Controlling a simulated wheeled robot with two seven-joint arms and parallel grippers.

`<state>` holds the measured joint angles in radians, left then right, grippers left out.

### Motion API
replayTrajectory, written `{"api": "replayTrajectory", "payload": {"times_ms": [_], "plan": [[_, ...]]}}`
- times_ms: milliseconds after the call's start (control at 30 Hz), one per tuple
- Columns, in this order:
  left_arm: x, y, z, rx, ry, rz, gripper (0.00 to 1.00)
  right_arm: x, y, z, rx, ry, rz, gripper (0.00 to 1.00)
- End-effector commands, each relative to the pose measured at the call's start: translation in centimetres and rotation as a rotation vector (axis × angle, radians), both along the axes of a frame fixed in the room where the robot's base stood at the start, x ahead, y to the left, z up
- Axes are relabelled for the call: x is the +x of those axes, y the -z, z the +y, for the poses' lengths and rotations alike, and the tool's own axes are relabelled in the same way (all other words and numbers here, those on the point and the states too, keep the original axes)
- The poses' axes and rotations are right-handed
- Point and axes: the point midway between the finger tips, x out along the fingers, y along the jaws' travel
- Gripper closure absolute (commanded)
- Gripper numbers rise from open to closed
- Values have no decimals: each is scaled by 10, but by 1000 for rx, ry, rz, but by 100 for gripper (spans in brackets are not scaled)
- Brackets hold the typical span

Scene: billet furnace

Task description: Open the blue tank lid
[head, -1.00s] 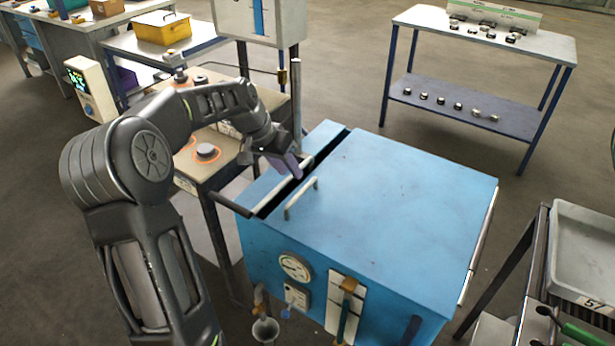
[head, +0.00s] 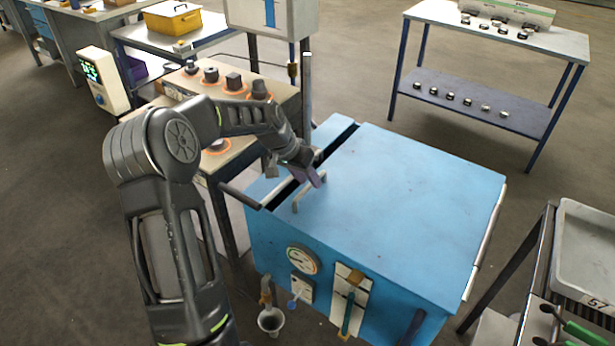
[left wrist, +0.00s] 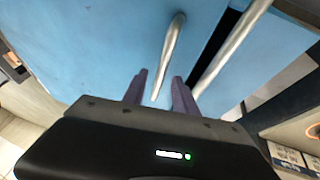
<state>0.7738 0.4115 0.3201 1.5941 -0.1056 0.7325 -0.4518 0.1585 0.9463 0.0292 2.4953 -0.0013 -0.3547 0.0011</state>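The blue tank (head: 390,290) stands in the middle of the head view with its flat blue lid (head: 420,195) on top. A dark slot runs along the lid's left side. A pale bar handle (head: 298,202) stands on the lid near this slot; my gripper partly hides it. My left gripper (head: 318,180) is at this handle, pointing down. In the left wrist view its two purple fingers (left wrist: 160,82) are apart, with the handle (left wrist: 173,40) running between them. I cannot tell whether the fingers touch it. My right gripper is not in view.
A gauge (head: 303,260), a valve lever and a funnel (head: 270,320) are on the tank's front. A bench with dark knobs (head: 234,82) stands behind my left arm. A two-tier table (head: 490,60) is at the back right, and a grey tray (head: 585,250) at the right edge.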

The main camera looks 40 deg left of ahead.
Motion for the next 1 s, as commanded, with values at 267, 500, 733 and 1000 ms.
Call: {"api": "replayTrajectory", "payload": {"times_ms": [267, 500, 733, 1000], "plan": [[1, 1, 0, 1, -1, -1, 67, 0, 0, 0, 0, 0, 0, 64], [1, 1, 0, 1, -1, -1, 87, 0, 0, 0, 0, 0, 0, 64], [1, 0, 0, 1, -1, -1, 100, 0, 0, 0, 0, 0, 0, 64], [0, 0, 1, 2, -1, -1, 100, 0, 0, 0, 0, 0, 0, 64]]}}
